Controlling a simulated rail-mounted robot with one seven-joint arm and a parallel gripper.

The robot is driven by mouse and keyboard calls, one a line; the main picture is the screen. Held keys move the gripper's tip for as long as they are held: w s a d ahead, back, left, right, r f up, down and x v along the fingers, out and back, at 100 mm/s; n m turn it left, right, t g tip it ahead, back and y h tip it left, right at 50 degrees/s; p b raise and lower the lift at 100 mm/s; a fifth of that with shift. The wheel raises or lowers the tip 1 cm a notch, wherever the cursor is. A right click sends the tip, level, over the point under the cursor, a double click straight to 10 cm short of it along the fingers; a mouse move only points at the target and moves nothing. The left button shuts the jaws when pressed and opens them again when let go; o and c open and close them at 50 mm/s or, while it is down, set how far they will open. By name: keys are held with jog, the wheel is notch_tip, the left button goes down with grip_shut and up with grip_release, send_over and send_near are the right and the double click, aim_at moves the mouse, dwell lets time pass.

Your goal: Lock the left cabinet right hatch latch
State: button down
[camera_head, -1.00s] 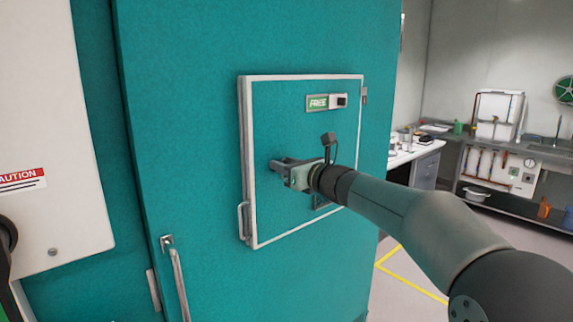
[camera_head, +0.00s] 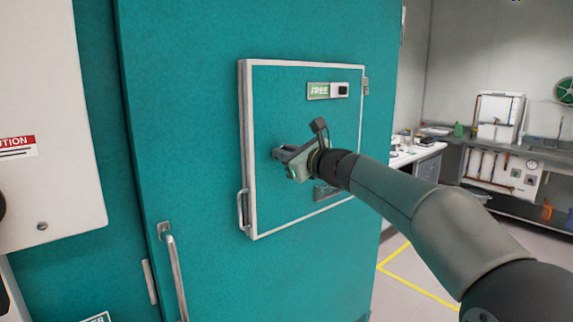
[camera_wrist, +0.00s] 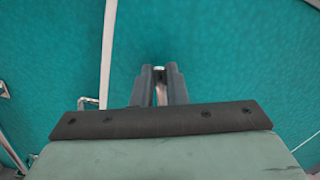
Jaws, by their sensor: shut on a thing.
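The hatch (camera_head: 275,115) is a teal panel with a white frame, set in the teal cabinet (camera_head: 190,130), and it looks closed. My gripper (camera_head: 282,153) is at the middle of the hatch, with its fingers against or very near the panel. In the wrist view the two dark fingers (camera_wrist: 160,72) are close together around a small light metal piece (camera_wrist: 160,93), which appears to be the latch. The fingers hide most of it, so its turn position cannot be told. A green "FREE" sign (camera_head: 318,90) is at the hatch's upper right.
A small handle (camera_head: 242,210) is at the hatch's lower left; it also shows in the wrist view (camera_wrist: 88,102). A long metal door handle (camera_head: 175,270) is below left. A white box (camera_head: 45,190) stands at far left. A lab bench (camera_head: 420,160) is behind at right.

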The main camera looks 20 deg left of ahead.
jog(key=n+b, duration=0.3)
jog(key=f+n+b, duration=0.1)
jog(key=n+b, duration=0.2)
jog(key=n, duration=0.1)
jog(key=n+b, duration=0.3)
jog(key=shift+s+a+f+n+b, duration=0.2)
jog(key=shift+s+a+n+b, duration=0.1)
jog(key=shift+s+n, duration=0.1)
jog(key=shift+n+b, duration=0.9)
jog(key=shift+n, duration=0.5)
jog(key=c, duration=1.4)
grip_release()
jog(key=shift+c, duration=0.2)
